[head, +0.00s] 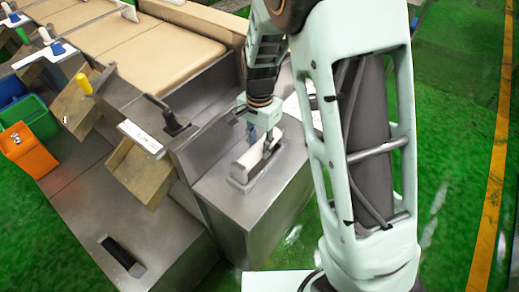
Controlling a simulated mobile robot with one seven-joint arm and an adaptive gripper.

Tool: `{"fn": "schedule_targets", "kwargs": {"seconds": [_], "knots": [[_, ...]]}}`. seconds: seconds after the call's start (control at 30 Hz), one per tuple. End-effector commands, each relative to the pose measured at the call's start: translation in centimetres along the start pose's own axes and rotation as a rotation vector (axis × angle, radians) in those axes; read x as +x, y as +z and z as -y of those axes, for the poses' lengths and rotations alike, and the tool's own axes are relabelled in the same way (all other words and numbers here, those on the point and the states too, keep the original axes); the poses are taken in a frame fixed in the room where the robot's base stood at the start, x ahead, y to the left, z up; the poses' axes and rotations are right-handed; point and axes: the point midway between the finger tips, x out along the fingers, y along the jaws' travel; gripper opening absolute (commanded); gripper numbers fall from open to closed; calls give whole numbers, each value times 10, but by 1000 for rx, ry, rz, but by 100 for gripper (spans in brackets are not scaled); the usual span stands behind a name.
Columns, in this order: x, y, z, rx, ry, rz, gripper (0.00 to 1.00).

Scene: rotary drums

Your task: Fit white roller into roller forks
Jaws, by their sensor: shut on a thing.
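The white roller (247,163) lies lengthwise at the top of a grey metal pedestal, in or just over a grey holder (238,182). My gripper (268,148) is above the pedestal, pointing down, with its fingers at the far part of the roller. It is shut on the white roller. The fingertips are small in this view, and the roller's far end is partly hidden by them. I cannot tell whether the roller rests in the holder or is held slightly above it. Roller forks cannot be clearly made out.
Orange (26,150), green (30,117) and blue (10,90) bins stand at far left. A slot (122,256) lies in the low grey surface. Green floor is open at right.

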Motion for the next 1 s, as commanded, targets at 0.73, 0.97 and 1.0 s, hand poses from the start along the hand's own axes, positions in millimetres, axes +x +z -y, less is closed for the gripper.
{"fn": "schedule_targets", "kwargs": {"seconds": [0.73,0.97,1.0], "knots": [[24,0,0,-1,0,0,44],[22,0,0,-1,0,0,44],[20,0,0,-1,0,0,44]]}}
